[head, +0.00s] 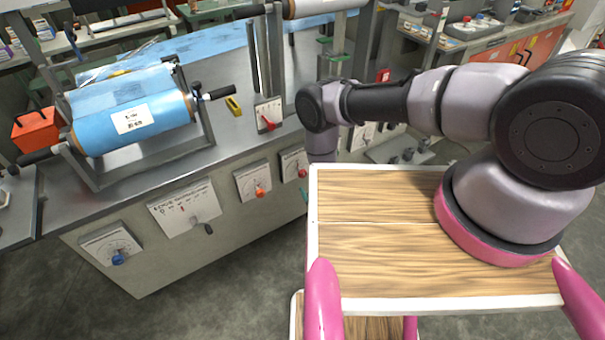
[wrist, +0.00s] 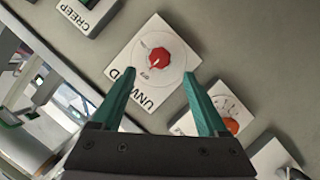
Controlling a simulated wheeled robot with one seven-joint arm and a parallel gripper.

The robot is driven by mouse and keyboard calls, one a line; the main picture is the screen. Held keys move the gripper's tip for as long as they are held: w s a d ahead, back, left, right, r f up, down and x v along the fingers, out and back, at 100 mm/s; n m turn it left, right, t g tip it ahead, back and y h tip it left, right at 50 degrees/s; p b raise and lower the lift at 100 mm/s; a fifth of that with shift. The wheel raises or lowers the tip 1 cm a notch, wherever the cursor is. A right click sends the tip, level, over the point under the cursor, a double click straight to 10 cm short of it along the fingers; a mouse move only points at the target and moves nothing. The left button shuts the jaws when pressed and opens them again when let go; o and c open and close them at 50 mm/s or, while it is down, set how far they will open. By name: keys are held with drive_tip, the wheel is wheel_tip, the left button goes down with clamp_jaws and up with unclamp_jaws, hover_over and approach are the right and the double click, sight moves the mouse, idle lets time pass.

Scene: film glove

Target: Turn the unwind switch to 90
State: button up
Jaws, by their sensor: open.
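The unwind switch is a red knob (wrist: 159,57) on a white plate (wrist: 178,27) lettered UNWIND, with a 90 mark on its dial. In the wrist view a pale mark on the knob points to the lower left, roughly toward the 90; its exact angle is hard to read. My gripper (wrist: 159,77) is open, its teal fingers apart on either side of the knob's line and seemingly not touching it. In the head view the red knob (head: 302,173) is on the bench front, and only a sliver of a teal finger shows beside the plate.
A plate with an orange knob (wrist: 232,125) sits close by the right finger. A CREEP plate (wrist: 88,15) is at the upper left.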

sight(303, 175)
drive_tip(key=x, duration=0.9)
clamp_jaws()
